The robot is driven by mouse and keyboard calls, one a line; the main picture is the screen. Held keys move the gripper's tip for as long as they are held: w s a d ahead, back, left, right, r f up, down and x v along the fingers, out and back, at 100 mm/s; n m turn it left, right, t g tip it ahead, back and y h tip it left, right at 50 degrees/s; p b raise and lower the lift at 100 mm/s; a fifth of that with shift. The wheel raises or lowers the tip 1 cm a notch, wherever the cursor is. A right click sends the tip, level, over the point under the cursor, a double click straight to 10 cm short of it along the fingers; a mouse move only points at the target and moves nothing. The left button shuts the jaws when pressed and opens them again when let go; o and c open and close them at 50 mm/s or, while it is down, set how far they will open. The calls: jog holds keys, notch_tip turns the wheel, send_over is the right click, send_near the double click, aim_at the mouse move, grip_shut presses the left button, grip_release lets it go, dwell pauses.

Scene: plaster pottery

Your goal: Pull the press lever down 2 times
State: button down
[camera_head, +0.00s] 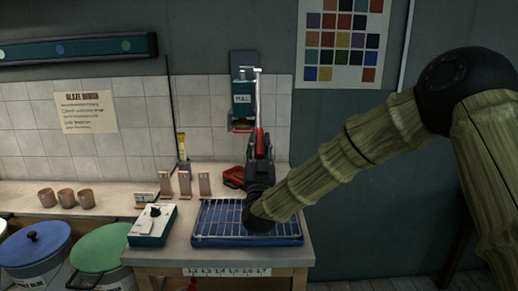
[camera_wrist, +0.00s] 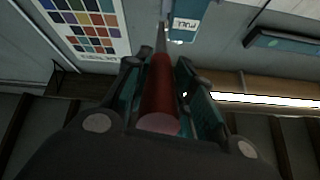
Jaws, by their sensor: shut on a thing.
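The press (camera_head: 243,97) is a teal wall-mounted body with a "PULL" label, fixed on a grey back plate above the bench. Its lever (camera_head: 257,95) is a thin metal rod hanging down at the right of the body, with a red grip at its lower end. My gripper (camera_head: 260,145) is at the red grip, above the blue tray. In the wrist view the red grip (camera_wrist: 160,95) lies between the two fingers of my gripper (camera_wrist: 160,85), which are shut on it. The press label (camera_wrist: 185,24) shows at the top there, upside down.
A blue wire-rack tray (camera_head: 247,240) lies on the bench below my gripper. A white-and-teal control box (camera_head: 152,224) stands left of it. A red object (camera_head: 234,177), several cups (camera_head: 66,198) and lidded bins (camera_head: 102,248) are around. A colour chart (camera_head: 340,45) hangs right.

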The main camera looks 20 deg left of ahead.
jog(key=shift+w+f+b, duration=0.3)
jog(key=shift+f+b, duration=0.25)
jog(key=shift+f, duration=0.3)
jog(key=shift+a, duration=0.1)
jog(key=c, duration=1.2)
grip_release()
jog(key=shift+o, duration=0.2)
jog(key=v, duration=1.1)
jog(key=shift+s+f, duration=0.2)
jog(key=shift+f, duration=0.05)
